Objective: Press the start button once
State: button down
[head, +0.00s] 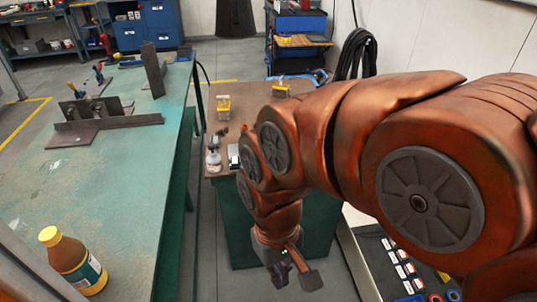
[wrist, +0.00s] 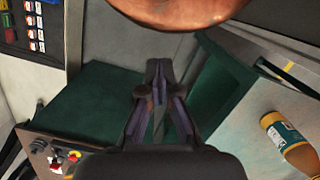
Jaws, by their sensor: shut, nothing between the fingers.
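I cannot tell which one is the start button. My gripper (head: 291,270) points down in the lower middle of the head view. In the wrist view my gripper (wrist: 158,68) is shut with nothing in it, apart from the control box and off to its right.
A dark panel (wrist: 30,25) with rows of labelled switches also shows in the head view (head: 400,268). A green bench (head: 125,160) on the left carries a yellow-capped bottle (head: 75,262) and metal parts.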

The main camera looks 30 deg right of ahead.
jog(key=w+a+r+m+t+y, duration=0.15)
jog(key=w+m+t+y, duration=0.35)
jog(key=w, duration=1.4)
jog(key=w+d+m, duration=0.5)
jog(key=w+m, duration=0.1)
jog(key=w, duration=0.7)
jog(key=w+d+f+m+t, duration=0.1)
jog(key=w+d+m, duration=0.3)
jog(key=d, duration=0.4)
jog(key=w+d+f+m+t+h, duration=0.1)
jog(key=w+d+f+m+t, duration=0.1)
jog(key=d, duration=0.7)
jog(key=w+d+f+m+t+h+b, duration=0.1)
jog(key=w+d+f+m+t, duration=0.1)
jog(key=w+d+m, duration=0.3)
jog(key=w+d+f, duration=0.1)
jog(key=w+d, duration=0.2)
jog(key=shift+w+d+f+m, duration=0.15)
jog(key=shift+w+f+m, duration=0.1)
jog(key=shift+m, duration=0.15)
jog(key=shift+s+f, duration=0.1)
notch_tip(320, 180, down, 7)
jog(key=b, duration=0.6)
jog(key=shift+f+b, duration=0.35)
jog(key=shift+f, duration=0.5)
